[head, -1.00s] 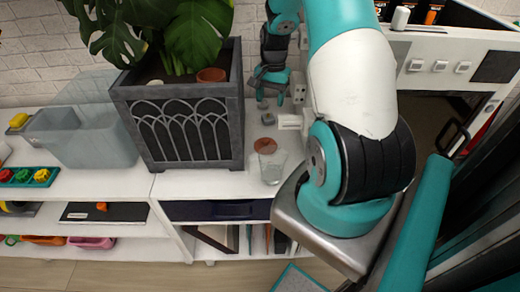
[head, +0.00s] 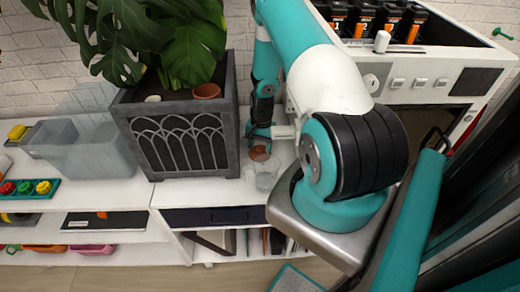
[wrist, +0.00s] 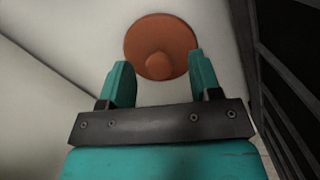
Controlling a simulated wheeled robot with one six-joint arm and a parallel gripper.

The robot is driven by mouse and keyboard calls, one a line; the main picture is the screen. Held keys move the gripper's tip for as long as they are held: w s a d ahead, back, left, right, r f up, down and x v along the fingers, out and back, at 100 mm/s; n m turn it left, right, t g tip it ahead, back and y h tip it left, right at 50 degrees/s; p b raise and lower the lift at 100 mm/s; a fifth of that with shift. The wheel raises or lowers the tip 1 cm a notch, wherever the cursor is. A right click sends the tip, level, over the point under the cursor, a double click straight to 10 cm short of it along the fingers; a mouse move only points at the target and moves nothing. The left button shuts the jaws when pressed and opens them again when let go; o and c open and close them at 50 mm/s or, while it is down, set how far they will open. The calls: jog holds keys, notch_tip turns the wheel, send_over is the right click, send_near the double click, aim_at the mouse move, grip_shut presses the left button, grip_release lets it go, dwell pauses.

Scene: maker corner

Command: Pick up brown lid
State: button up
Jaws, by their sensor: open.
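The brown lid (wrist: 160,40) is a round disc with a raised knob. In the wrist view it lies on the white shelf top, just ahead of my gripper. My gripper (wrist: 158,65) is open and empty, with one teal finger on each side of the knob's line. The lid's near edge and knob show between the fingertips; I cannot tell the height gap. In the head view the lid (head: 259,153) shows small below my gripper (head: 258,138), which partly covers it.
A clear glass (head: 266,174) stands just in front of the lid. The dark planter (head: 182,140) with a large plant stands close on the left. A white machine (head: 420,75) is at the right. Free room around the lid is narrow.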

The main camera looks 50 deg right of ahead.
jog(key=shift+f, duration=0.7)
jog(key=c, duration=1)
